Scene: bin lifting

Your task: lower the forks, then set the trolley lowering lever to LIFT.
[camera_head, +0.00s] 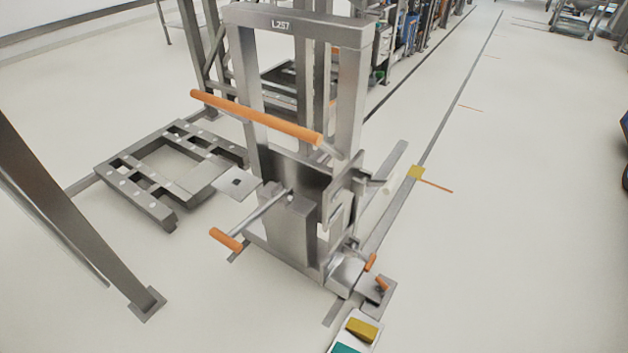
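A steel trolley (295,225) with an upright mast marked L257 stands in the middle of the head view. A long orange handle bar (256,117) crosses its front. A rod with an orange grip (227,240) sticks out to the lower left. Two small orange-tipped parts, an upper one (370,262) and a lower one (382,284), sit low at its right front corner. I cannot tell which is the lowering lever or read its setting. The forks are not clearly visible behind the trolley body, so their height cannot be told.
A low slotted metal frame (150,207) lies on the floor at left. A slanted steel post (70,215) stands nearer left. Shelving (400,30) stands behind. The right floor is mostly clear.

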